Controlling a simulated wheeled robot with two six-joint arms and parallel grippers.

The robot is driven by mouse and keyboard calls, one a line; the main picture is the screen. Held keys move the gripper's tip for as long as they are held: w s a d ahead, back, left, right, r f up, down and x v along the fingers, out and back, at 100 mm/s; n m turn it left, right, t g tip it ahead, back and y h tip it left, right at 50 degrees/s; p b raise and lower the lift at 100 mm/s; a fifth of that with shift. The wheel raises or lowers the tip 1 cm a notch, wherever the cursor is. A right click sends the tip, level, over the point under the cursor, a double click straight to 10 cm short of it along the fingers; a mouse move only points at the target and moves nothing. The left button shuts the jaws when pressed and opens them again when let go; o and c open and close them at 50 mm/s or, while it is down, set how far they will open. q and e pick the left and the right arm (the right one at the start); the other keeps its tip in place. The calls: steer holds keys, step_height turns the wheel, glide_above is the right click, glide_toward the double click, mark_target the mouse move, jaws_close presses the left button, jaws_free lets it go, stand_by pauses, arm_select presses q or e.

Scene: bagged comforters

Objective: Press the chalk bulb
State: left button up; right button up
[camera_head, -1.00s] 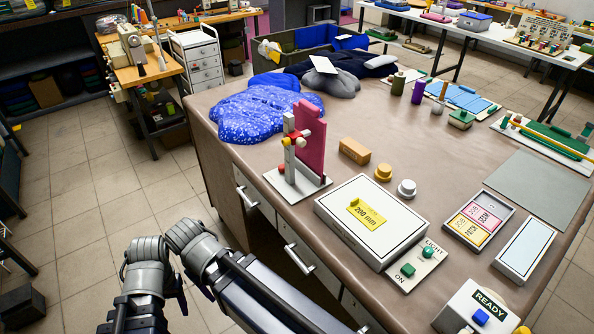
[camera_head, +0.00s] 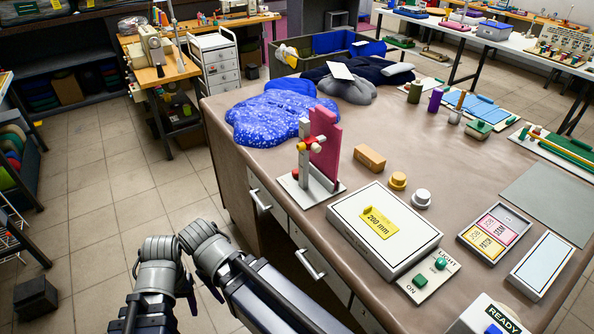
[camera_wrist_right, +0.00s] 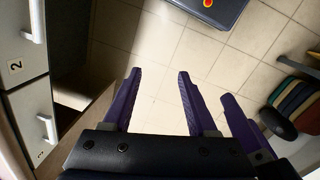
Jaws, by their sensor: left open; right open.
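I cannot tell for sure which thing is the chalk bulb.
A white box (camera_head: 384,230) marked 200 mm lies near the table's front edge. A red and grey upright stand (camera_head: 324,145) and a blue speckled bag (camera_head: 265,118) lie left of it. Drawer handles (camera_head: 309,265) jut from the table's side.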

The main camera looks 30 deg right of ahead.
steer(key=shift+c, duration=0.3)
jaws_close()
stand_by(1.4)
